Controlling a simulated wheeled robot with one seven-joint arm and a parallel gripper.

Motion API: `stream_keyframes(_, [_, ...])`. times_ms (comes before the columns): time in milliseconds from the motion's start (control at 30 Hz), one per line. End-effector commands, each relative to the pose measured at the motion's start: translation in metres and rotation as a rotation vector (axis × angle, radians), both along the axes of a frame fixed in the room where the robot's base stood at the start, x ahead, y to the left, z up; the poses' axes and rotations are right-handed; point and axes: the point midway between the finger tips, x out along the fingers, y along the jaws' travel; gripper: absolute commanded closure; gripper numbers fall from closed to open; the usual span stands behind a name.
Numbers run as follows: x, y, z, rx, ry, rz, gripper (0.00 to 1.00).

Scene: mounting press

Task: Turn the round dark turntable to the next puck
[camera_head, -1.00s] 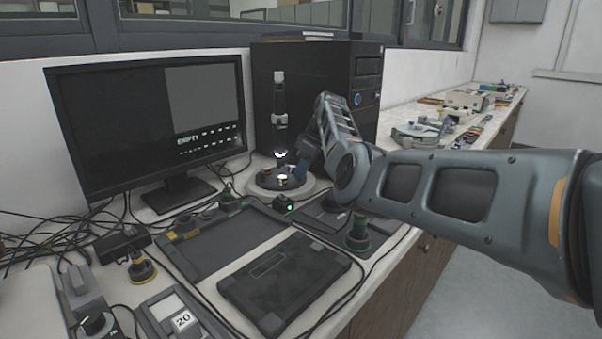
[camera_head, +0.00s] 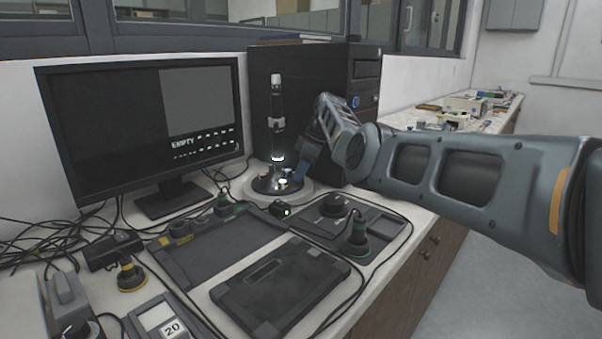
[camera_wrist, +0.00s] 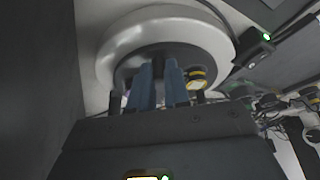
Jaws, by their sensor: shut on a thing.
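The round dark turntable (camera_head: 268,187) sits on a pale round base (camera_head: 256,197) under an upright black microscope tube (camera_head: 276,125) with a light at its lower end. A bright puck (camera_head: 283,182) shows on the turntable's near side. In the wrist view the turntable (camera_wrist: 125,75) lies inside the white base ring (camera_wrist: 125,38), with a yellow-ringed puck (camera_wrist: 197,75) right of the fingers. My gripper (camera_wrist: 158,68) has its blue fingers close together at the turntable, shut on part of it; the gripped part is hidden. In the head view my gripper (camera_head: 301,178) is at the turntable's right side.
A monitor (camera_head: 140,130) reading "EMPTY" stands left, a black computer tower (camera_head: 355,95) behind my arm. Cables cross the bench.

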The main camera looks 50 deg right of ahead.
Motion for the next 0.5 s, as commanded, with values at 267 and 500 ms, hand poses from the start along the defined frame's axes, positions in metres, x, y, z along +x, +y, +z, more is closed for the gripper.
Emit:
stream_keyframes(267, [0.0010, 0.0006, 0.0006, 0.000, -0.002, 0.001, 0.81])
stream_keyframes(500, [0.0006, 0.0003, 0.0005, 0.000, -0.001, 0.000, 0.58])
